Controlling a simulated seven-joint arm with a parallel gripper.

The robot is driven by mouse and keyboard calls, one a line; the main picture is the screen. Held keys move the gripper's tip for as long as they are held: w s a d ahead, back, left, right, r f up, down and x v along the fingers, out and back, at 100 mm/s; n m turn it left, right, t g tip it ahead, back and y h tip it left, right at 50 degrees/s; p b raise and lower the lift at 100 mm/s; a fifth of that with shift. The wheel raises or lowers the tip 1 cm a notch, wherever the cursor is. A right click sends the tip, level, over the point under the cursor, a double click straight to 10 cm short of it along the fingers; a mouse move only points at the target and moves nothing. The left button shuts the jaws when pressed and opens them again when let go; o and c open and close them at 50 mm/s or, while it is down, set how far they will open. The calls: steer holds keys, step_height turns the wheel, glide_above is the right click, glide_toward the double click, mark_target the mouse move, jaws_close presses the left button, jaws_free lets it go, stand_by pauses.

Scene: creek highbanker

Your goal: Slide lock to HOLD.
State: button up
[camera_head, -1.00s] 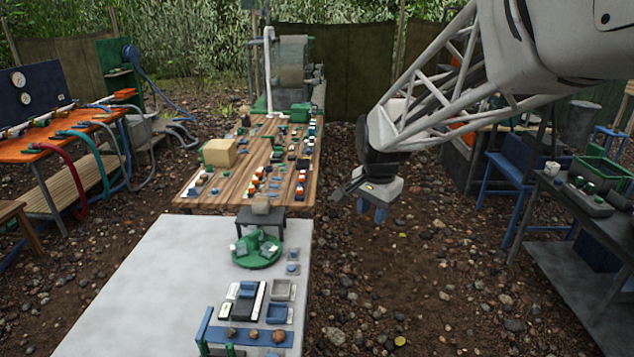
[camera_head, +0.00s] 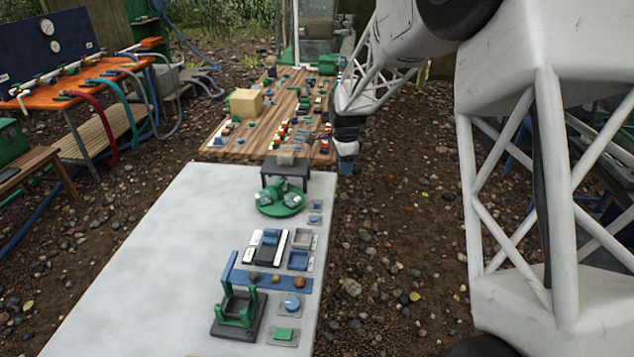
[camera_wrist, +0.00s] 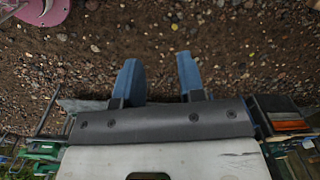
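My gripper (camera_head: 345,158) is at the right edge of the tables, near the corner of the wooden one, in the head view. In the wrist view its two blue fingers (camera_wrist: 160,80) stand apart with only pebbly ground between them. On the grey table (camera_head: 150,260), a black block with a blue slider-like piece (camera_head: 269,246) lies between pale strips. It may be the lock; its markings are too small to read, so I cannot tell its position. My gripper is well behind and to the right of this block, touching nothing.
A green turntable (camera_head: 280,206), a dark stand (camera_head: 285,174), a green-and-black cradle (camera_head: 238,311) and small trays (camera_head: 298,261) share the grey table. Its left part is clear. The wooden table (camera_head: 240,145) behind is crowded with small parts.

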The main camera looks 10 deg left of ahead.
mark_target(317, 203)
steer(key=w+a+f+m, duration=0.1)
steer(key=w+a+f, duration=0.1)
steer(key=a+f, duration=0.1)
steer(key=w+a+f+m, duration=0.1)
steer(key=w+a+f, duration=0.2)
steer(key=f, duration=0.3)
steer(key=w+a+f+m, duration=0.1)
steer(key=w+a+f, duration=0.2)
steer(key=f, duration=0.2)
steer(key=shift+w+a+m+g, duration=0.1)
steer(key=shift+m+g, duration=0.2)
steer(key=shift+m, duration=0.1)
steer(key=shift+f, duration=0.15)
steer(key=shift+f, duration=4.25)
jaws_close()
